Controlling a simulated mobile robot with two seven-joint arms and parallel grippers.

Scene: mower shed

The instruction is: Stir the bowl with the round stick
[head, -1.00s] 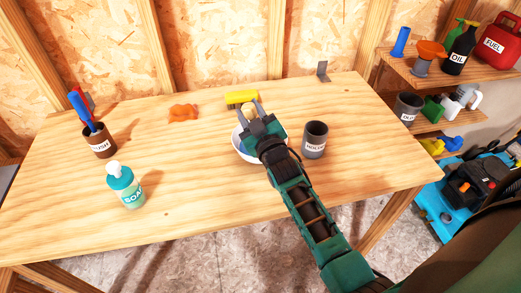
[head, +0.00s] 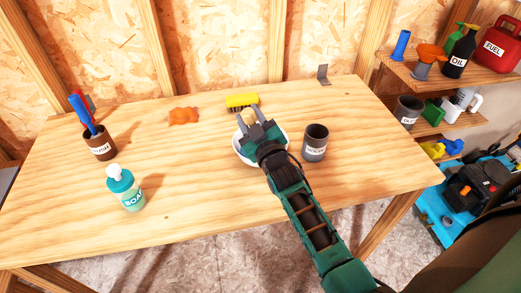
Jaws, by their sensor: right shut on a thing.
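The white bowl (head: 243,156) stands on the workbench, right of its middle, partly covered by my right gripper and arm. My right gripper (head: 247,115) is over the bowl, its fingers pointing to the back of the bench. It is shut on a thin thing, of which only a small pale bit shows between the fingers; I take it to be the round stick. The stick's lower end and the bowl's inside are mostly hidden by the gripper. My left gripper is not in view.
A dark grey labelled cup (head: 315,145) stands close right of the bowl, and a yellow brush (head: 242,100) lies behind it. An orange cloth (head: 184,115), a soap bottle (head: 126,190) and a brown cup with blue-handled things (head: 99,146) are left. The front middle of the workbench (head: 200,215) is clear.

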